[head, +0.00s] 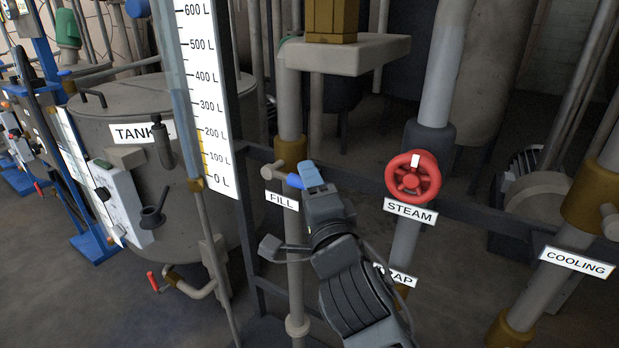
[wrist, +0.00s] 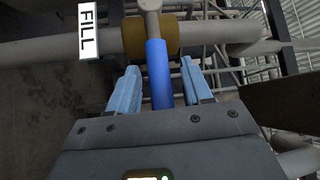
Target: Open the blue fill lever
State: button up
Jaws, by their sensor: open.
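The blue fill lever (wrist: 158,72) shows in the wrist view, running from a grey stem down between my gripper's fingers. In the head view a short part of the lever (head: 294,181) shows beside the brass valve, just left of my fingertips. My gripper (wrist: 160,85) is open, one blue finger on each side of the lever, with a visible gap on both sides. In the head view my gripper (head: 311,174) covers the rest of the lever. The brass valve body (head: 290,150) sits on a vertical pipe above the FILL label (head: 282,201).
A red STEAM handwheel (head: 412,176) stands to the right of my gripper. A level gauge (head: 205,100) and the large tank (head: 205,215) stand left. A horizontal rail (head: 350,183) runs behind my gripper. The COOLING pipe with its label (head: 577,262) is far right.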

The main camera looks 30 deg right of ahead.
jog(key=shift+w, duration=0.3)
jog(key=shift+c, duration=0.5)
grip_shut()
